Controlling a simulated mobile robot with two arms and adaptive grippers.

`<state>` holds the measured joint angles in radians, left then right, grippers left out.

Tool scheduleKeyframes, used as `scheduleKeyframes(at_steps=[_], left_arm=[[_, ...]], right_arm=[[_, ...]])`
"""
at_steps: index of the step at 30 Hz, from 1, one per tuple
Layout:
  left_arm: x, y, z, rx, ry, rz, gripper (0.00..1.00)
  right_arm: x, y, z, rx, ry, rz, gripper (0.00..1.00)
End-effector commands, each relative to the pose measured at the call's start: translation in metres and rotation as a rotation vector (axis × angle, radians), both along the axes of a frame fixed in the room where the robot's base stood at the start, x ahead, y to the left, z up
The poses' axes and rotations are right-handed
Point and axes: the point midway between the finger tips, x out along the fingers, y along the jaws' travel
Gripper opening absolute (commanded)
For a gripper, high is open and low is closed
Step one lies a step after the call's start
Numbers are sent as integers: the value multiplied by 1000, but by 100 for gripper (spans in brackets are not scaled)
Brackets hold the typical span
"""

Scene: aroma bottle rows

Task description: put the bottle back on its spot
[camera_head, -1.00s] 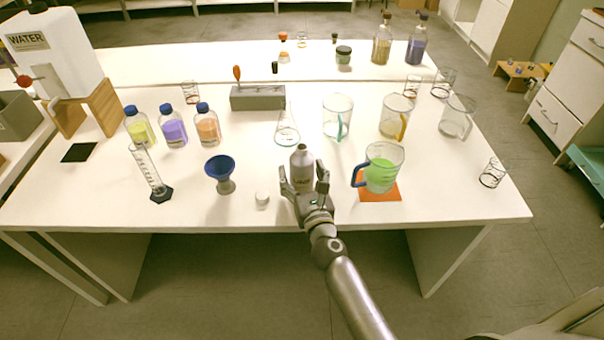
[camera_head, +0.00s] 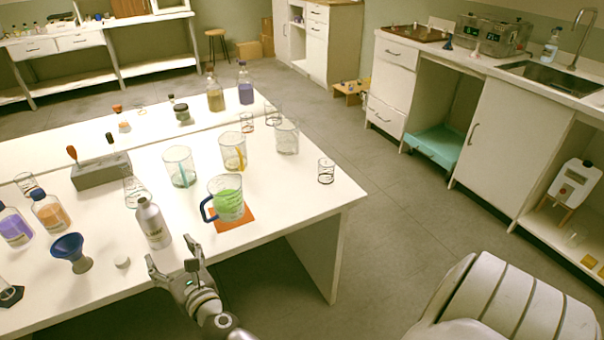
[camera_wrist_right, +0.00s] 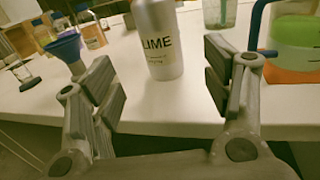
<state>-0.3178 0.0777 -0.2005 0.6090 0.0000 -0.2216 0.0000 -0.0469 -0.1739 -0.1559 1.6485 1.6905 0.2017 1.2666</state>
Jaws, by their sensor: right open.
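The bottle (camera_head: 153,222) is a grey metallic one with a narrow neck. It stands upright near the front edge of the white table, and in the right wrist view the bottle (camera_wrist_right: 160,38) shows a label reading "LIME". My right gripper (camera_head: 173,256) is open and empty, just in front of the bottle at the table edge. In the right wrist view the fingers of my right gripper (camera_wrist_right: 162,82) are spread with a clear gap to the bottle, which stands ahead between them. A marked spot for the bottle cannot be made out. My left gripper is out of view.
A green-filled, blue-handled beaker (camera_head: 228,198) on an orange mat (camera_head: 241,221) stands right of the bottle. A blue funnel (camera_head: 70,252) and small white cap (camera_head: 122,262) are left. Glass beakers (camera_head: 180,168) stand behind. Open floor (camera_head: 400,230) lies right of the table (camera_head: 310,205).

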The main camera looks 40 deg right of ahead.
Motion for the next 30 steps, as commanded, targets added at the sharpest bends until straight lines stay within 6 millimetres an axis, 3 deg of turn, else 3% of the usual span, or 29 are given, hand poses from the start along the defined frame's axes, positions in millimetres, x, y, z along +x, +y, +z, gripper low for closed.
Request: scheduleKeyframes(at_steps=[5, 8, 15, 19, 20, 22, 26, 30], left_arm=[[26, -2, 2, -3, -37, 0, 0], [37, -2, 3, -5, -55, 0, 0], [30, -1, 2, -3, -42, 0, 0], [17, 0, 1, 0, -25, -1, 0], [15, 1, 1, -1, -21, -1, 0], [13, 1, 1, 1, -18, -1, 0], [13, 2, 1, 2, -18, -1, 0], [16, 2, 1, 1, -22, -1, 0]], right_arm=[[-1, -1, 3, -38, -7, 3, 72], [-6, -2, 13, -203, -35, 16, 72], [-30, 2, 46, -983, -140, 52, 72], [-42, 9, 31, -1378, -150, 91, 72], [-44, 11, 21, -1468, -144, 109, 72], [-51, 15, -18, -1677, -112, 182, 72], [-73, 19, -121, -1958, -24, 394, 72], [-124, 12, -239, -2181, 56, 688, 72]])
